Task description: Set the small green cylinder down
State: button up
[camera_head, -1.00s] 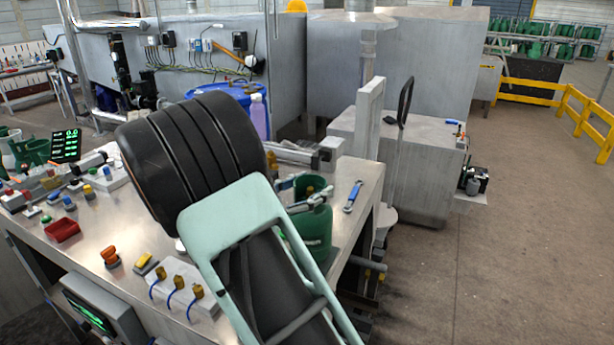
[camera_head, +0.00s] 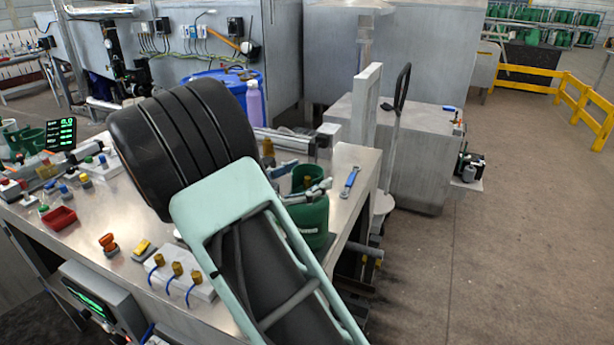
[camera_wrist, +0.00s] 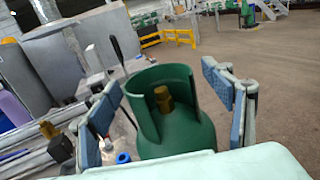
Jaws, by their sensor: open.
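The small green cylinder (camera_head: 314,222), with a brass valve inside its open collar, stands upright at the right end of the metal table (camera_head: 217,232). Its lower left side is hidden behind my arm in the head view. In the wrist view the cylinder (camera_wrist: 178,135) sits between my two blue-padded fingers, with a clear gap on its right and a smaller one on its left. My gripper (camera_head: 305,185) is open around the collar. It also shows in the wrist view (camera_wrist: 165,112). Whether the base fully touches the table is hard to see.
A white block with brass fittings (camera_head: 180,280) and a red tray (camera_head: 60,218) are on the table to the left. A blue drum (camera_head: 228,82) stands behind. Open floor lies to the right.

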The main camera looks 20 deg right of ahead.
jog(key=b+v, duration=0.1)
jog(key=v, duration=1.1)
jog(key=shift+b, duration=0.4)
notch_tip(320, 180, up, 13)
jog(key=p, duration=0.8)
